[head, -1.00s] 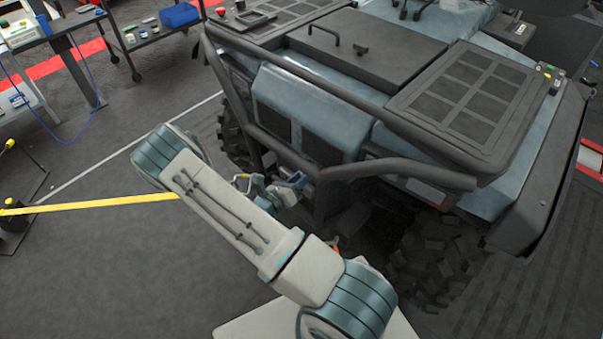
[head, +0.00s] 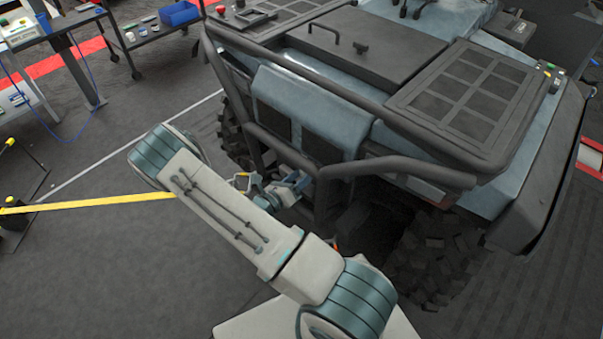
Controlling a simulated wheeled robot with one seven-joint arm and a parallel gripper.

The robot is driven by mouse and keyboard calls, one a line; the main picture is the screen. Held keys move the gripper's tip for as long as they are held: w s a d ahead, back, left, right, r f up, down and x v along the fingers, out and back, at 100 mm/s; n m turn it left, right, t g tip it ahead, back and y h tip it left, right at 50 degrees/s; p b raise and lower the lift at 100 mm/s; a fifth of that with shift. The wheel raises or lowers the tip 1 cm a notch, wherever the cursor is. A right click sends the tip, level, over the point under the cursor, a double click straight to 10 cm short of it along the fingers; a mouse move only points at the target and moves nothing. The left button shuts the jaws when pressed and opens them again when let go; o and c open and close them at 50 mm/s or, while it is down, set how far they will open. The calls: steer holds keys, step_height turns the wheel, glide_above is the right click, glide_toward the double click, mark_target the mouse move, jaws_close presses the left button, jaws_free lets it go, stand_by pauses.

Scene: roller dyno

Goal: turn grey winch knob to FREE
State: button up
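The grey winch knob cannot be made out in the head view. The vehicle's front end, behind the dark tube bumper (head: 345,172), is partly covered by my arm. Small pale and blue-grey parts (head: 288,188) show just past my arm, close to the bumper. I cannot tell which of them belong to my wrist or gripper and which to the winch. My gripper's fingers are not clearly visible, so their opening and any contact with the knob cannot be told.
A yellow strap (head: 90,204) runs taut from a floor anchor (head: 12,222) at left towards the vehicle, passing behind my arm. The blue-grey off-road vehicle (head: 315,105) fills the centre and right. A cart (head: 150,38) and table stand at upper left. Floor at lower left is clear.

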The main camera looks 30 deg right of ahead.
steer(key=v, duration=1.3)
steer(key=shift+r+b, duration=0.15)
steer(key=shift+b, duration=0.2)
steer(key=s+r+m+g+y+p, duration=0.1)
steer(key=s+r+m+y, duration=0.3)
steer(key=r+m, duration=0.6)
steer(key=s+a+r+m+g+y+p, duration=0.1)
steer(key=s+r+m+y+p, duration=0.2)
steer(key=r, duration=0.9)
steer(key=s+r+m+g+y+p, duration=0.1)
steer(key=s+r+m+y+p, duration=0.2)
steer(key=s+r+m+y, duration=0.4)
step_height(320, 180, up, 5)
steer(key=m+y, duration=0.3)
steer(key=m, duration=0.6)
steer(key=shift+m, duration=0.3)
steer(key=shift+a+r, duration=0.1)
steer(key=shift+a, duration=0.05)
